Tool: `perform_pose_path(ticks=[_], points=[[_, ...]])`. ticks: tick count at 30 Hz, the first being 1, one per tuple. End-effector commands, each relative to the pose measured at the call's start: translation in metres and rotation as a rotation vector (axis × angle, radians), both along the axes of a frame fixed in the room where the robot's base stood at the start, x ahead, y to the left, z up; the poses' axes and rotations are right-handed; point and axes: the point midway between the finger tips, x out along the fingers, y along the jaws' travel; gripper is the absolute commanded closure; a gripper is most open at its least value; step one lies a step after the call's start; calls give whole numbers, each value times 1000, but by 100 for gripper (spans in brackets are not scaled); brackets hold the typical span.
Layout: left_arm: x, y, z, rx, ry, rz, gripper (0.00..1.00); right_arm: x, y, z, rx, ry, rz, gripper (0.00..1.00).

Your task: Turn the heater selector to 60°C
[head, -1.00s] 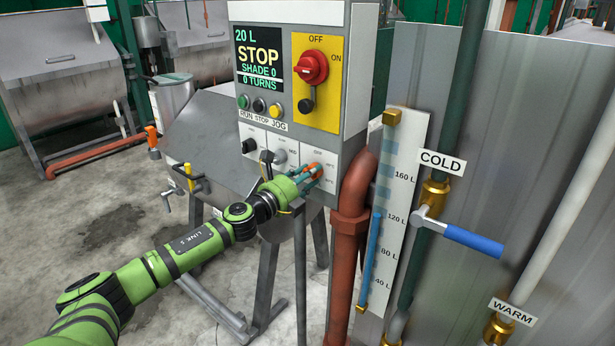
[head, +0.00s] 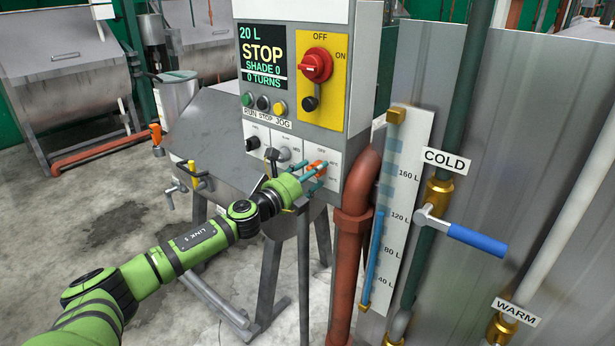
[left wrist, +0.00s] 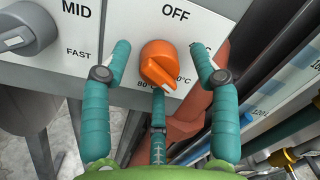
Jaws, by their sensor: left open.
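The heater selector is an orange knob (left wrist: 160,64) on a white panel under the word OFF. Its narrow end points down and to the right in the left wrist view, near a partly hidden label ending in 0°C. An 80°C label is at its lower left. In the head view the orange knob (head: 317,166) is partly behind my fingers. My left gripper (left wrist: 163,62) is open, with teal fingers on both sides of the knob and visible gaps to it. A third finger is below it. In the head view my left gripper (head: 318,173) is at the panel.
A grey speed knob (left wrist: 27,27) is left of the selector. A red-brown pipe (head: 354,200) runs close to the right of the panel. A level gauge (head: 398,200) and a blue-handled valve (head: 475,240) are farther right. Bare floor lies at the lower left.

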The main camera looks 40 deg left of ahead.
Motion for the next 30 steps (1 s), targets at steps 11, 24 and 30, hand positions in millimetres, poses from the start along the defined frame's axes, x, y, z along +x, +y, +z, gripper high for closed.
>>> perform_pose_path(ticks=[11,24,30], points=[[-35,3,-4,2,5,-1,39,0,0,0,0,-1,0,60],[-89,8,-6,0,5,-1,39,0,1,0,1,-1,0,60],[-108,10,-6,-2,2,-1,39,0,1,0,1,0,0,60]])
